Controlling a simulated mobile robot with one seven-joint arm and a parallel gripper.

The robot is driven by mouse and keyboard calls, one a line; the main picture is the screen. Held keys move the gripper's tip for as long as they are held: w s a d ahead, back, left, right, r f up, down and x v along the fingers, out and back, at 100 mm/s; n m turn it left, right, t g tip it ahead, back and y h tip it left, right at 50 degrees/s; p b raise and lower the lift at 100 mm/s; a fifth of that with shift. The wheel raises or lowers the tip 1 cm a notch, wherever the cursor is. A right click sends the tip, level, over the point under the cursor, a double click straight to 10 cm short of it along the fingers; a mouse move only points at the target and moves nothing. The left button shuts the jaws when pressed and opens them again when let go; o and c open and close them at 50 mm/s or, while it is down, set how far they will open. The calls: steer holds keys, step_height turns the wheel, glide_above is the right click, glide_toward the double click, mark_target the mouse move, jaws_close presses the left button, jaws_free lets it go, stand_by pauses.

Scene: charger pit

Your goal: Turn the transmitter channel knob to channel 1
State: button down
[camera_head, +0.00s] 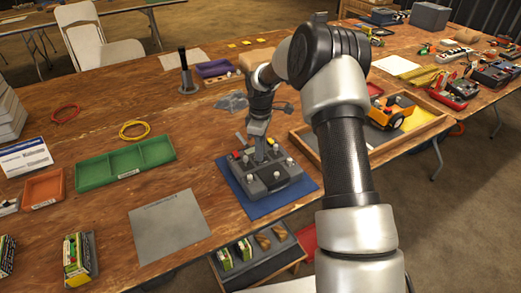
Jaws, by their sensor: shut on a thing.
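The transmitter (283,183) is a dark grey box with several pale knobs and a red part, lying on a blue mat (300,193) near the table's front edge. My gripper (260,158) points down onto the transmitter's upper middle. It is shut on a small knob there, which the fingers mostly hide. I take this as the channel knob, but its marking and the channel it points to are too small to read.
A wooden tray (303,139) with an orange toy vehicle (390,111) stands close on the right. A green divided tray (125,161) and a grey mat (168,226) lie to the left. A low box with battery-like packs (245,250) is below the front edge.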

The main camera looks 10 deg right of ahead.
stand_by(0.3)
steer(key=c, duration=1.7)
jaws_free()
steer(key=shift+r, duration=0.1)
step_height(320, 180, up, 17)
steer(key=shift+r+p, duration=0.15)
steer(key=shift+p, duration=0.95)
